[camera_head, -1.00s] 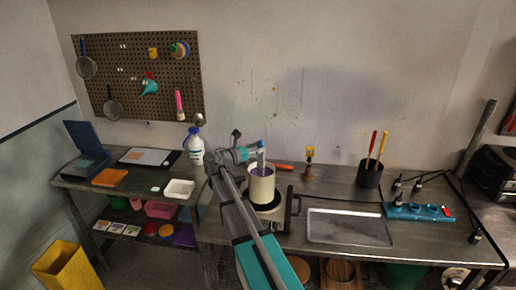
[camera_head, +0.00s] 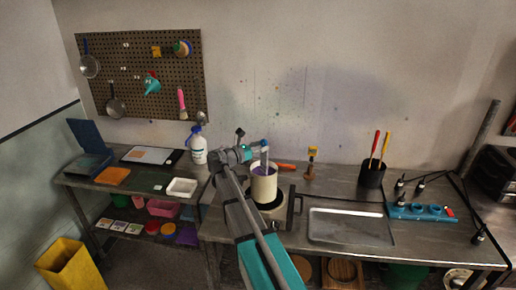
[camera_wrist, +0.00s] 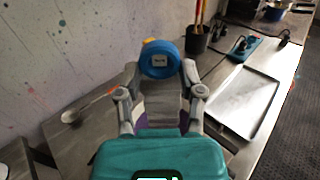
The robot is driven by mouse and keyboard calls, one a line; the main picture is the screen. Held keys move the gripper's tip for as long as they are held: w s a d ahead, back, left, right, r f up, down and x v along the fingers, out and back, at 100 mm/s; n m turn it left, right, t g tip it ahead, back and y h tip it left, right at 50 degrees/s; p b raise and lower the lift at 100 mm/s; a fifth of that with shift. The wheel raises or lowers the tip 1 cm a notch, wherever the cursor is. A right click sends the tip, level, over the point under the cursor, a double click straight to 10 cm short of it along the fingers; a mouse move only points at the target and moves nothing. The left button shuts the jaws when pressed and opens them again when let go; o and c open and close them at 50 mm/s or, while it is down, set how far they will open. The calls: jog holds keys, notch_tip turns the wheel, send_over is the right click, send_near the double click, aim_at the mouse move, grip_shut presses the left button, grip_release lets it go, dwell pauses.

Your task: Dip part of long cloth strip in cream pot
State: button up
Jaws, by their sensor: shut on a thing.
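The cream pot (camera_head: 263,187) stands upright on a dark round-based stand on the bench, with purple contents at its mouth. My gripper (camera_head: 263,153) is just above its opening. A grey strip-like piece (camera_head: 264,157), seemingly the long cloth strip, hangs from my gripper into the pot mouth; its lower end is hidden. In the wrist view my gripper (camera_wrist: 163,95) has its fingers on either side of the grey strip (camera_wrist: 160,105), with a blue round piece (camera_wrist: 160,58) at its far end. Purple shows beside the strip below the fingers.
A dark L-shaped handle or bracket (camera_head: 291,207) stands just right of the pot, and a metal tray (camera_head: 350,228) lies beyond it. A dark cup with red and yellow handles (camera_head: 371,175) and a yellow-topped stand (camera_head: 310,165) are behind. A spray bottle (camera_head: 198,150) stands left.

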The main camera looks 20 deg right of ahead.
jog(key=shift+w+d, duration=0.1)
jog(key=shift+d, duration=0.2)
jog(key=shift+r, duration=0.1)
notch_tip(320, 180, up, 7)
jog(key=p, duration=0.7)
dwell(0.4)
dwell(3.3)
jog(key=r+p, duration=0.4)
jog(key=shift+a+r+p, duration=0.25)
jog(key=shift+a+p, duration=0.1)
jog(key=shift+a, duration=0.05)
jog(key=shift+f, duration=0.25)
notch_tip(320, 180, down, 11)
jog(key=b, duration=1.1)
jog(key=shift+b, duration=0.35)
